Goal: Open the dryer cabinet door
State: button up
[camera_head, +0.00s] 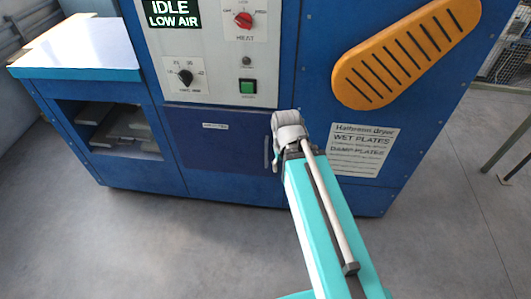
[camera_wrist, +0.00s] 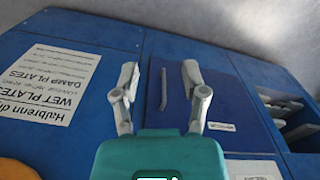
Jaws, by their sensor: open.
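The dryer cabinet door (camera_head: 215,140) is a dark blue panel low on the blue dryer, and it is shut. It also shows in the wrist view (camera_wrist: 235,100), where the picture is turned over. Its slim bar handle (camera_wrist: 164,90) shows between my two fingers, along the door's edge. In the head view the handle (camera_head: 267,150) is just left of my wrist. My gripper (camera_wrist: 160,70) is open, with one finger on each side of the handle in the picture. I cannot tell how far it is from the handle. My arm mostly hides the fingers in the head view.
The control panel (camera_head: 215,50) with knobs, a green button and an "IDLE LOW AIR" display is above the door. A yellow slotted cover (camera_head: 400,55) and a white notice (camera_head: 358,150) are to the right. Open shelves (camera_head: 115,130) are on the left. Grey floor is clear in front.

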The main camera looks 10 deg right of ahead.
jog(key=shift+f, duration=0.1)
jog(key=m+t+h+b, duration=1.05)
jog(key=h+b, duration=0.35)
jog(key=b, duration=3.1)
send_near(266, 153)
jog(key=s+a+f, duration=0.1)
jog(key=s+a, duration=0.1)
jog(key=a, duration=0.1)
jog(key=shift+w+d+f+t, duration=0.15)
jog(key=shift+t, duration=0.1)
jog(key=shift+w+d, duration=0.1)
jog(key=shift+d, duration=0.05)
jog(key=shift+x, duration=6.75)
